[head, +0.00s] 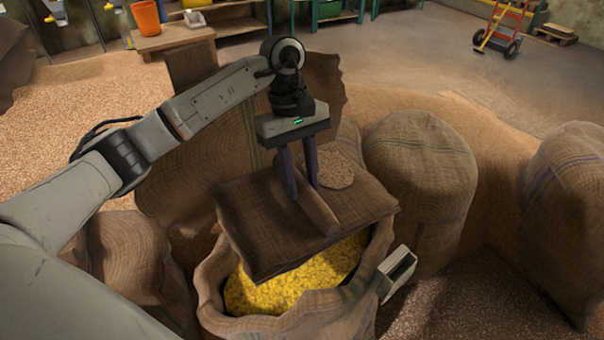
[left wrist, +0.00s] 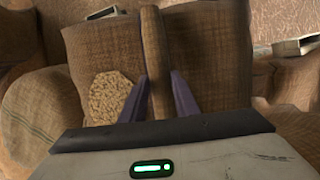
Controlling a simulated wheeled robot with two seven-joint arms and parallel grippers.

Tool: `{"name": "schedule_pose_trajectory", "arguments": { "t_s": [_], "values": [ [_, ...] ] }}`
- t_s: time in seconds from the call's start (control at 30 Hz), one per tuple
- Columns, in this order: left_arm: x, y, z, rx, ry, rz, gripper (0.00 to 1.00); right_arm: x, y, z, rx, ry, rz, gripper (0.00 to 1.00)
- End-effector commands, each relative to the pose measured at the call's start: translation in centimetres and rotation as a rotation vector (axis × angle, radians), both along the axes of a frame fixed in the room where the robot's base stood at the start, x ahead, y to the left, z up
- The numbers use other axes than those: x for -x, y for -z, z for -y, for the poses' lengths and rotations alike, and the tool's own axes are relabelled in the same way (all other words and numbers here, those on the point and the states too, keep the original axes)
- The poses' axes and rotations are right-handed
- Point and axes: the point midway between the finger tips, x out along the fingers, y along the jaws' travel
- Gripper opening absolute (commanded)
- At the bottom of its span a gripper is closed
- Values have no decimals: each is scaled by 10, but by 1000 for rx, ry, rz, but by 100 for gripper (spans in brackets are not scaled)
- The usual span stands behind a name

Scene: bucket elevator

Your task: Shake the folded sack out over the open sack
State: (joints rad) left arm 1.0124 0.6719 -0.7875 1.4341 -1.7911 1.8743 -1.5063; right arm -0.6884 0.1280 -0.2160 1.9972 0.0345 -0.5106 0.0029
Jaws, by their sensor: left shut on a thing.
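The folded sack (head: 282,222) is a flat brown burlap piece with a raised ridge along its middle. My left gripper (head: 307,192) is shut on that ridge from above, and its purple fingers also show around the ridge in the left wrist view (left wrist: 160,95). A patch of pale grain (head: 334,168) lies on the folded sack; it shows in the left wrist view too (left wrist: 112,94). The open sack (head: 212,285) stands under it, with yellow grain (head: 285,290) inside. The folded sack covers the back part of its mouth. My right gripper is not in view.
A full closed sack (head: 420,170) stands just right of the open sack, and another (head: 572,200) at the right edge. A small metal scoop-like piece (head: 397,272) is at the open sack's right rim. A bench (head: 175,38) with an orange bucket (head: 145,17) and a red hand truck (head: 500,30) are farther back.

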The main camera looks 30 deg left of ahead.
Motion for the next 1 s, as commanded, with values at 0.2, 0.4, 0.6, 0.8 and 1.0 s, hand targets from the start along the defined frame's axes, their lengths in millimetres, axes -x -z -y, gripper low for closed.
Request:
{"name": "schedule_pose_trajectory", "arguments": {
  "t_s": [0.2, 0.4, 0.6, 0.8, 1.0],
  "values": [
    [3, -12, 1, 2, 0, -12, 0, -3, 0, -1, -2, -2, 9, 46],
    [-3, -48, 0, 3, 1, 15, 0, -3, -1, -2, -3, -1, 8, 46],
    [-3, -19, 0, 4, 1, 16, 0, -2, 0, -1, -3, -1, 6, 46],
    [2, 11, 1, 2, 1, -8, 0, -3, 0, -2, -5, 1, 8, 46],
    [2, -25, 0, 1, 1, -8, 0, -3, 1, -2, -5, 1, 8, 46]
  ]
}}
